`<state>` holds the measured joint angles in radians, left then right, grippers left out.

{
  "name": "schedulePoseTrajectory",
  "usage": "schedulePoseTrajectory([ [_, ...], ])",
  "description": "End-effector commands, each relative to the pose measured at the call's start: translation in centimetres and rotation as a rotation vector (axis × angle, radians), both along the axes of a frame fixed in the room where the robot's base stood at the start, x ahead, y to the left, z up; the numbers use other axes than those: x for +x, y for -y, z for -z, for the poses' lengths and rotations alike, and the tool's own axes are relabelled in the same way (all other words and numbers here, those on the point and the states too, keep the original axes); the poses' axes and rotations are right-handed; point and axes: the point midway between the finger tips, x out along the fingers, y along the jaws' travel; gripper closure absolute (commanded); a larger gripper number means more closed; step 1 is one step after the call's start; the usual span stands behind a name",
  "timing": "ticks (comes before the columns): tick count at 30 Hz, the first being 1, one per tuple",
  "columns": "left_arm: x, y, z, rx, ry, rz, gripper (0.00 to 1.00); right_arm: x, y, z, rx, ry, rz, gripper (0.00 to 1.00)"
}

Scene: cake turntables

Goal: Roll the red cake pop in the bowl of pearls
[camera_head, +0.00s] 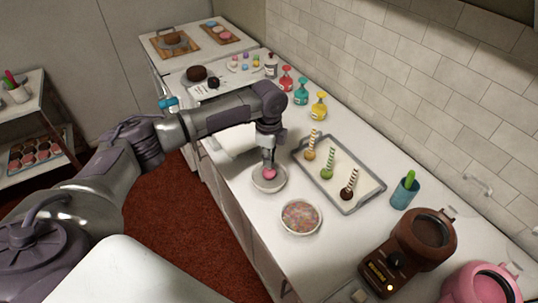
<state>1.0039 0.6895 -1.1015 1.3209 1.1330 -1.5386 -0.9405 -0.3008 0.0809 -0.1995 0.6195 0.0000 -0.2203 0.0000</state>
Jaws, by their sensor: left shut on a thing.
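My left gripper (268,157) points down over a pale bowl (257,186) near the counter's front edge. It is shut on the red cake pop (269,173), whose pinkish-red ball hangs below the fingers. The ball is at or inside the bowl; whether it touches the contents is too small to tell. The contents look whitish, like pearls, partly hidden by the ball and gripper. A second bowl (301,232) nearer me holds multicoloured sprinkles. My right gripper is not in view.
A grey-rimmed tray (348,211) to the right holds three upright cake pops with striped sticks: orange (310,155), green (327,173) and dark brown (346,194). Red, teal and yellow bottles (318,107) stand by the wall. A teal cup (404,194) and brown machine (410,250) stand at right.

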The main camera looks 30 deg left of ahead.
Motion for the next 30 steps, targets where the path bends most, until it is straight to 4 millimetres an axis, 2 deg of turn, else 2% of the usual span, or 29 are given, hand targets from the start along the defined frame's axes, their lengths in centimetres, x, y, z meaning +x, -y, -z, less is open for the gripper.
schedulePoseTrajectory([
  [14, 0.0, 0.0, 0.0, -0.001, 0.000, 0.000, 1.00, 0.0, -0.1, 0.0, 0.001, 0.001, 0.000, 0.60],
  [30, 0.0, 0.0, 1.2, -0.001, 0.000, 0.000, 1.00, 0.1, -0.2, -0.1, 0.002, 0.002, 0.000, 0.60],
])
